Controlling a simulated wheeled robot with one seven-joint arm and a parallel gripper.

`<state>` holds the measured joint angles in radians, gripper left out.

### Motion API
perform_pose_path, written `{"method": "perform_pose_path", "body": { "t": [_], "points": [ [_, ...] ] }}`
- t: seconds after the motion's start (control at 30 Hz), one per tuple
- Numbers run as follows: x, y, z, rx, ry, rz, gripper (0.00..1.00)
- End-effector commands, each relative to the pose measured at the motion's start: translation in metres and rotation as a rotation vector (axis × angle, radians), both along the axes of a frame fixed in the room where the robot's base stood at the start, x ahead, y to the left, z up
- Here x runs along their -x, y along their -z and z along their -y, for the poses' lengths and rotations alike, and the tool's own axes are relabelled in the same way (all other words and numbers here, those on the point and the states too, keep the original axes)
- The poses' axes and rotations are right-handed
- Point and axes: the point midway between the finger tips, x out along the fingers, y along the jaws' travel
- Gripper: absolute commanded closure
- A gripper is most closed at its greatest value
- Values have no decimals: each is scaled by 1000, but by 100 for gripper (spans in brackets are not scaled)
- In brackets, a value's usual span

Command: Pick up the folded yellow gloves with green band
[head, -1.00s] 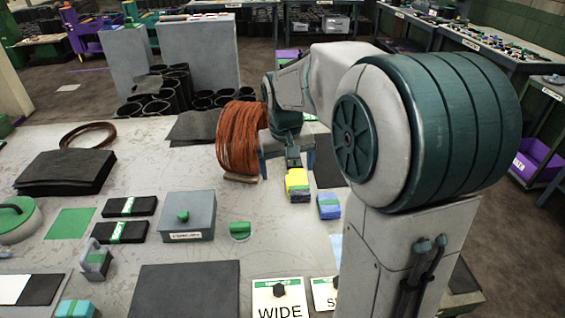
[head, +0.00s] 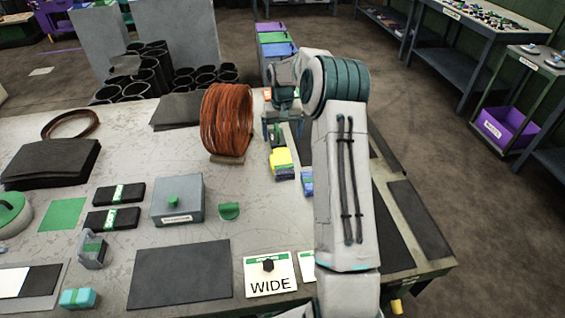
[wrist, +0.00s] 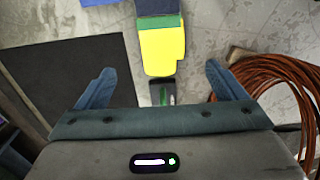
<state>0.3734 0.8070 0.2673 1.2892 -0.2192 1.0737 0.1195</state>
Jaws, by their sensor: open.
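The folded yellow gloves (head: 281,158) lie on the grey table, right of the orange coil. In the wrist view the yellow gloves (wrist: 162,50) show a green band, with a dark blue part beyond it. My gripper (head: 283,133) is open and empty, on the far side of the gloves. In the wrist view my gripper (wrist: 160,72) has its fingers apart on either side of the gloves' near end. I cannot tell its height above them. A small dark and green item (wrist: 161,93) shows between the fingers, nearer the palm.
The orange coil (head: 227,120) stands close beside the gripper. Blue gloves (head: 307,182) lie close right of the yellow ones. A dark mat (wrist: 65,80) lies on the gripper's other side.

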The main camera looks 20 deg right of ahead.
Motion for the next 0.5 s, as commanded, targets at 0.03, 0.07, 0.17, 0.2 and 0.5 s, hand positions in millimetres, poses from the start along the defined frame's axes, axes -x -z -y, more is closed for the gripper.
{"method": "perform_pose_path", "body": {
  "t": [0.03,0.07,0.17,0.2,0.5],
  "points": [
    [1,11,0,-2,0,-5,9],
    [1,17,0,-2,1,-6,9],
    [1,36,-1,-3,0,-4,9],
    [1,42,0,-2,0,-4,9],
    [1,67,-1,-1,1,-2,9]
  ]
}}
